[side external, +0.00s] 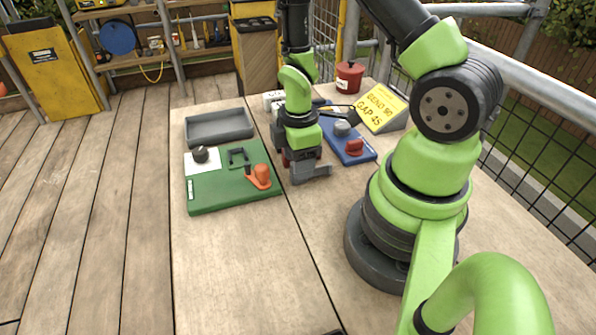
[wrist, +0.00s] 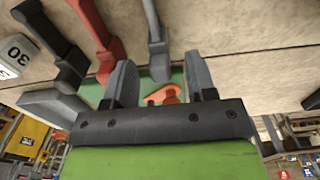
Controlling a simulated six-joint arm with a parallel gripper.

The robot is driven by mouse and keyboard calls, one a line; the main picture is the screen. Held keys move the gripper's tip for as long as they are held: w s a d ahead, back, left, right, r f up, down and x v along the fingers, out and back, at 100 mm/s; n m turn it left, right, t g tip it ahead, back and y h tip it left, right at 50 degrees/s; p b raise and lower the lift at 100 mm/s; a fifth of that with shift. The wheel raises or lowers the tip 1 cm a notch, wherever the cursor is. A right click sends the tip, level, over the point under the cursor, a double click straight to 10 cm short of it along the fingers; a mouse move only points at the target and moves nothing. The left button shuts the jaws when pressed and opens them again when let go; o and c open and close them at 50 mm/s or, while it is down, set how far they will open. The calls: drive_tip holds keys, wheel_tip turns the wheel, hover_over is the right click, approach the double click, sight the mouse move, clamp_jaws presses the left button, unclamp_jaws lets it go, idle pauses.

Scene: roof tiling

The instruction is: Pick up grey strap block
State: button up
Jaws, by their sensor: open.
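The grey strap block (wrist: 156,42) shows in the wrist view as a slim grey bar with a wider foot, upper middle, lined up with the gap between my fingers. My gripper (wrist: 161,82) is open, one grey finger on each side of that gap, with nothing clasped. In the side view my gripper (side external: 304,164) points down just right of the green board, low over the table. Grey shapes overlap at its tips there, so block and fingers are hard to tell apart. A red strap block (wrist: 96,30) and a black strap block (wrist: 52,45) stand left of the grey one.
The green board (side external: 225,196) carries a black knob, a dark bracket and an orange piece (side external: 260,177). A grey tray (side external: 218,126) lies behind it. A blue board (side external: 350,146), yellow sign (side external: 382,107) and red pot (side external: 349,77) are right and behind. The front table is mostly clear.

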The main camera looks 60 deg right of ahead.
drive_tip(key=shift+f, duration=1.6)
clamp_jaws()
drive_tip(key=shift+r, duration=0.1)
